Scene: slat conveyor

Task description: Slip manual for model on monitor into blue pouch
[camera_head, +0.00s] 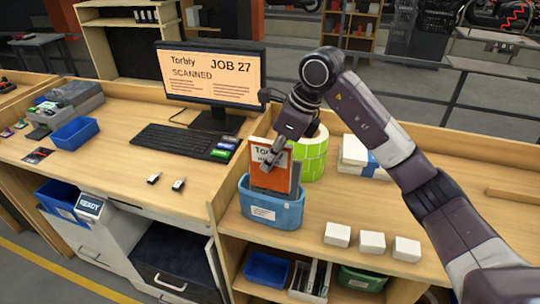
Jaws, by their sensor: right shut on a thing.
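The monitor (212,75) shows "Torbly", "JOB 27" and "SCANNED" on a pale orange screen. An orange manual (283,180) with a pale top band and lettering that starts "Tor" stands nearly upright at the blue pouch. The blue pouch (270,213) has a white label and stands on the right-hand bench near its front edge. My right gripper (270,161) is shut on the manual from above. The manual's lower end is at the pouch's mouth; how deep it sits is hard to tell. My left gripper is not in view.
A green, tile-patterned round container (312,155) stands just behind the pouch. Several white boxes (372,242) line the front edge on the right. A keyboard (186,139) lies before the monitor.

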